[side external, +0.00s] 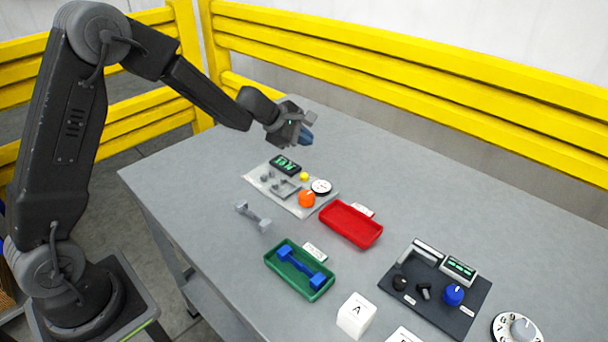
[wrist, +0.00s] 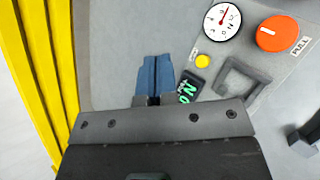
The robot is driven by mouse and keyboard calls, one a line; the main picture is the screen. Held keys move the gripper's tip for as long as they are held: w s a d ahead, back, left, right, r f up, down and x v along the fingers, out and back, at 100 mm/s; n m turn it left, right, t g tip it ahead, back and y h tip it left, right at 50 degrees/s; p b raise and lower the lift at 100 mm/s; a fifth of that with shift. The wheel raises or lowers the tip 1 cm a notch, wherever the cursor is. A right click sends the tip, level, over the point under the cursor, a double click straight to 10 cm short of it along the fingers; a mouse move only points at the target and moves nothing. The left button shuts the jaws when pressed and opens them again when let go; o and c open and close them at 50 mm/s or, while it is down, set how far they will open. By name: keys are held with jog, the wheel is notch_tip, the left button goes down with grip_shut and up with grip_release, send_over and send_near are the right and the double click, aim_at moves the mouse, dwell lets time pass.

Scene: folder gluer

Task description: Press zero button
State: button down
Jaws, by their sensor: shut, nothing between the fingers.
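A small round yellow button (side external: 304,176) sits on a light grey panel (side external: 290,202), between a dark display with green characters (side external: 285,165) and a white dial (side external: 321,187). No zero label is readable on it. The yellow button also shows in the wrist view (wrist: 203,61), right of my fingertips and just above the display (wrist: 189,87). My gripper (side external: 306,137) is above the table at the panel's far end, apart from the panel. Its blue fingers (wrist: 152,78) are together and empty, and part of the display is hidden behind the gripper body in the wrist view.
The panel also carries an orange knob (side external: 307,199) and a grey handle (wrist: 240,76). A red tray (side external: 351,225), a green tray (side external: 283,277) with a blue dumbbell, and a grey dumbbell (side external: 253,217) lie nearby. A yellow rail (side external: 400,70) runs behind the table.

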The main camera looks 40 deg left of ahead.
aim_at(304, 176)
jog(key=shift+f, duration=3.85)
jog(key=shift+f, duration=0.15)
jog(key=shift+f, duration=0.25)
jog(key=shift+f, duration=0.5)
jog(key=shift+r, duration=0.9)
jog(key=shift+r, duration=0.1)
jog(key=shift+r, duration=2.45)
